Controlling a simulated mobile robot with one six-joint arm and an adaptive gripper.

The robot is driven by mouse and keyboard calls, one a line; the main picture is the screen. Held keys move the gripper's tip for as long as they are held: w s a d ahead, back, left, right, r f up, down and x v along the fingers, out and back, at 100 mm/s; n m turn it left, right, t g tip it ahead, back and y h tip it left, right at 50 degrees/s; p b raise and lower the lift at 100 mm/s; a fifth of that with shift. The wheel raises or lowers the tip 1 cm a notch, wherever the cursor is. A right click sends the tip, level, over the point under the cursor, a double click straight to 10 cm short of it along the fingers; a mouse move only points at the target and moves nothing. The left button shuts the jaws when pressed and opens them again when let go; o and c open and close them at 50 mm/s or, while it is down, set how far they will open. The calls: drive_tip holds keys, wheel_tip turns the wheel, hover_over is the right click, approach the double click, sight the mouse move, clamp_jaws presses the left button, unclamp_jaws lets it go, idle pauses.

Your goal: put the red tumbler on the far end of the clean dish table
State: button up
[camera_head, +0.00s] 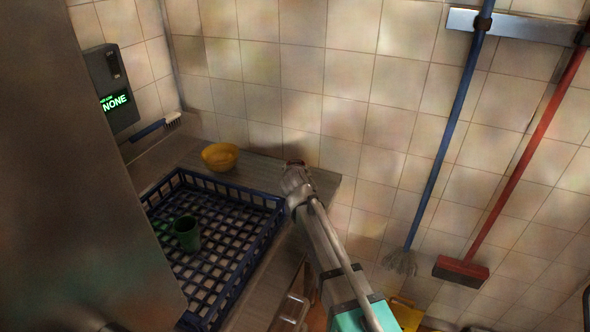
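My gripper (297,174) is over the far right part of the grey dish table (256,166), close to the tiled wall. A small dark red bit (296,162) shows just past the fingers; it may be the red tumbler, but the gripper hides most of it. I cannot tell whether the fingers are shut on it or whether it touches the table. No other red tumbler is in view.
A blue rack (233,196) with a green tumbler (187,233) takes up much of the table. A yellow bowl (219,157) stands behind it. A blue-handled mop (449,130) and a red broom (528,150) hang at the right. A grey panel (75,170) blocks the left.

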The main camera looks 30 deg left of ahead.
drive_tip(key=shift+f, duration=0.1)
drive_tip(key=o, duration=1.1)
drive_tip(key=shift+o, duration=0.2)
drive_tip(key=shift+s+d+r, duration=0.1)
drive_tip(key=shift+r, duration=0.15)
drive_tip(key=p+v, duration=0.4)
drive_tip(key=v, duration=0.7)
drive_tip(key=shift+s+d+p, duration=0.2)
drive_tip(key=shift+s+p, duration=0.1)
drive_tip(key=shift+d, duration=0.1)
